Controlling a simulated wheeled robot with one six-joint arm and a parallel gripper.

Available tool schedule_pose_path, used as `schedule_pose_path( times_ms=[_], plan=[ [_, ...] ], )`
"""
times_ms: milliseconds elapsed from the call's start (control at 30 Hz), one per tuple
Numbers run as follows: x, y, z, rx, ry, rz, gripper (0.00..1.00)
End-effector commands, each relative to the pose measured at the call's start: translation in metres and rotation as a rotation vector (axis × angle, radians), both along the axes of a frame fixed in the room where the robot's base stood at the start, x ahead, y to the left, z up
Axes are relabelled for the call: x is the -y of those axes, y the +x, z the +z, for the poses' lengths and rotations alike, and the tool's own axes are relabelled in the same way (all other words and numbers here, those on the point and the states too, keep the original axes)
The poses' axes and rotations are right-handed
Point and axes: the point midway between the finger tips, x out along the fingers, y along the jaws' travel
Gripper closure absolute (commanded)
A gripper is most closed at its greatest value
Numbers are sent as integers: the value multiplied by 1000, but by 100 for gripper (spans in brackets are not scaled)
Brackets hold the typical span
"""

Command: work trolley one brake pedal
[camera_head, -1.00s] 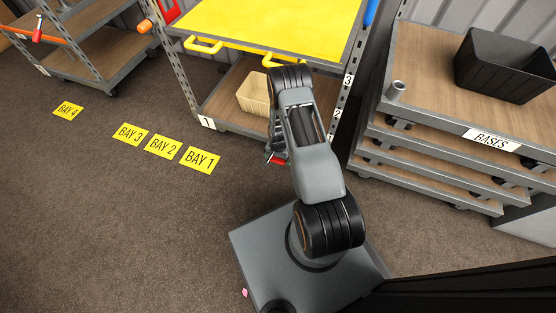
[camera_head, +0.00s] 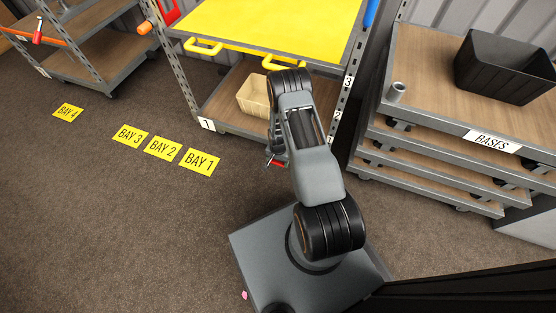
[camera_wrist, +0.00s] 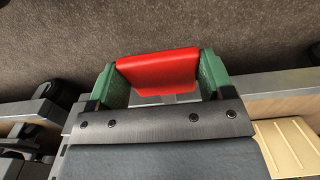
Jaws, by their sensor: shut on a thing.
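The red brake pedal (camera_wrist: 160,72) is a flat red pad between the two green fingers of my gripper (camera_wrist: 158,78) in the wrist view. My gripper is shut on it. In the head view a small part of the red pedal (camera_head: 274,163) shows below my arm, at the front edge of the work trolley's lower deck (camera_head: 236,117). The trolley has a yellow top (camera_head: 270,22) and number plates on its frame. My arm hides much of the gripper and the trolley's front edge in the head view.
A cream bin (camera_head: 254,95) sits on the lower deck and shows in the wrist view (camera_wrist: 285,145). A stack of bases (camera_head: 440,160) with a black crate (camera_head: 505,65) stands at right. Yellow bay labels (camera_head: 163,147) lie on the open floor at left.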

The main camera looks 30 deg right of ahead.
Motion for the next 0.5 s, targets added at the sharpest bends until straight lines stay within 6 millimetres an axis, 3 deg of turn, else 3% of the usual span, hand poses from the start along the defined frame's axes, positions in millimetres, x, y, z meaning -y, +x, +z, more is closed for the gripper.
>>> schedule_pose_path(
  times_ms=[167,267,500],
  plan=[
    [0,0,0,-1,0,0,67],
    [0,-1,-1,-1,0,0,68],
    [-6,-7,-35,-6,2,1,68]
  ],
)
